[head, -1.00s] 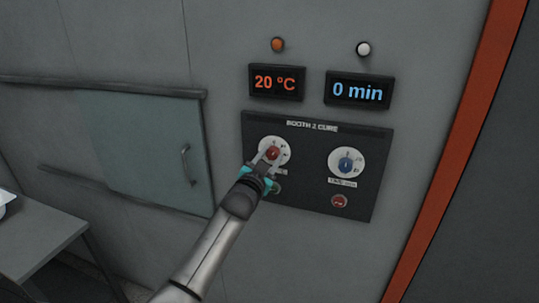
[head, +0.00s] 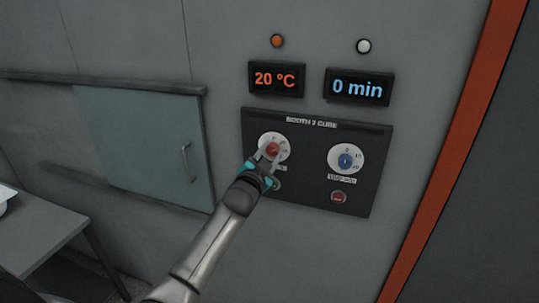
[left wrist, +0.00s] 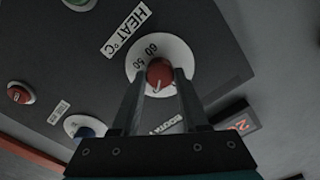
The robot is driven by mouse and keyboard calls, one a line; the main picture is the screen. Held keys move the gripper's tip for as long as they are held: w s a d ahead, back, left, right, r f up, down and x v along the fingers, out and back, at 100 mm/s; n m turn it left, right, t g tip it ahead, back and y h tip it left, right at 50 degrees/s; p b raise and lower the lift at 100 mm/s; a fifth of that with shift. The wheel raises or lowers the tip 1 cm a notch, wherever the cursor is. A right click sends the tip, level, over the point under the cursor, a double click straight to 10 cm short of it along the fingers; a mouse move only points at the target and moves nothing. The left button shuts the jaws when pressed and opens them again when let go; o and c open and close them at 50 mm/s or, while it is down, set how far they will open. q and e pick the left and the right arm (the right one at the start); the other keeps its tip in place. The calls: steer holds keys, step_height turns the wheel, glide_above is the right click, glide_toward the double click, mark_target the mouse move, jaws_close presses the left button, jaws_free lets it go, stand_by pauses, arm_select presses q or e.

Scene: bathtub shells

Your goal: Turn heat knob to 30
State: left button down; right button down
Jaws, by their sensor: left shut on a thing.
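The red heat knob (head: 272,149) sits on a white numbered dial (head: 264,140) at the left of the dark control panel. My left gripper (head: 267,156) is shut on the knob, with one finger on either side. The left wrist view shows the knob (left wrist: 159,72) between the fingers, beside a HEAT °C label (left wrist: 125,30); 50 and 60 are readable on the dial and other marks are hidden. A white pointer line shows on the knob. The temperature display (head: 276,78) reads 20 °C. My right gripper is out of view.
A blue knob (head: 346,161) is on the panel's right, under a display (head: 359,88) reading 0 min. A red button (head: 339,197) is below it. A green button (left wrist: 78,2) shows in the left wrist view. A sliding door (head: 145,145) and grey table (head: 40,235) are left.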

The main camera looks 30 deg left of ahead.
arm_select(q)
steer(key=shift+c, duration=2.1)
jaws_free()
steer(key=shift+s, duration=0.1)
steer(key=v, duration=1.5)
steer(key=shift+b, duration=0.4)
steer(key=shift+a+f, duration=0.1)
steer(key=shift+f, duration=0.1)
